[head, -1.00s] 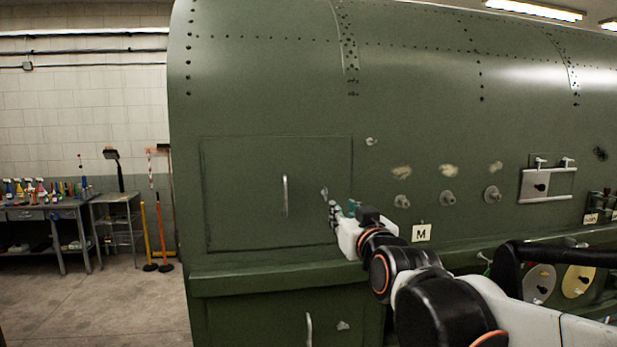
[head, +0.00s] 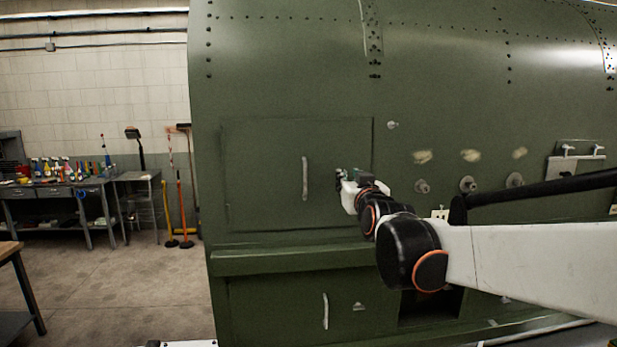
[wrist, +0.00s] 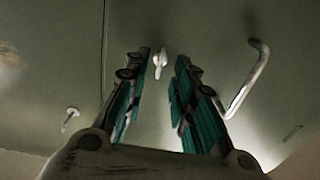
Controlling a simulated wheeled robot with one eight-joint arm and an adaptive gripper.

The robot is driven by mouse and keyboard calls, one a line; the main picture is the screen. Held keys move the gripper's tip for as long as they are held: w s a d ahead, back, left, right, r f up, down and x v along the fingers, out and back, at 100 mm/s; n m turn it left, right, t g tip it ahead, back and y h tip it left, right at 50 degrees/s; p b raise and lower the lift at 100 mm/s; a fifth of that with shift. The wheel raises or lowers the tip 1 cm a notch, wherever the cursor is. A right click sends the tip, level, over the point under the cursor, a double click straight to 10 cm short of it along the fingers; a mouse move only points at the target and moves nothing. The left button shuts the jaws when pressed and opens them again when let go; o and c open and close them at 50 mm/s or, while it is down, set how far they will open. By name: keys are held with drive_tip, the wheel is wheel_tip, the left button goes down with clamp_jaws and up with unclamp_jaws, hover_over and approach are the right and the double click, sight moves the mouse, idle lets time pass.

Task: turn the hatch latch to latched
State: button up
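The hatch (head: 265,180) is a square green panel in the fuselage side, with a pale vertical bar handle (head: 305,178). The hatch latch (wrist: 158,62) is a small pale lever in the wrist view, appearing between the two fingertips, close to the panel seam. In the head view my gripper hides it. My gripper (wrist: 160,70) is open, with teal pads on both fingers, and points at the panel; in the head view it (head: 343,175) is at the hatch's right side. I cannot tell whether the fingers touch the latch. The bar handle also shows right of the fingers in the wrist view (wrist: 247,82).
A small knob (head: 392,125) sits on the skin right of the hatch. Several round fittings (head: 468,185) stick out farther right. A green ledge (head: 290,260) runs below the hatch. A workbench (head: 60,185) stands far left, with open floor before it.

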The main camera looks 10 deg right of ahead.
drive_tip(key=shift+w, duration=1)
drive_tip(key=shift+c, duration=0.5)
clamp_jaws()
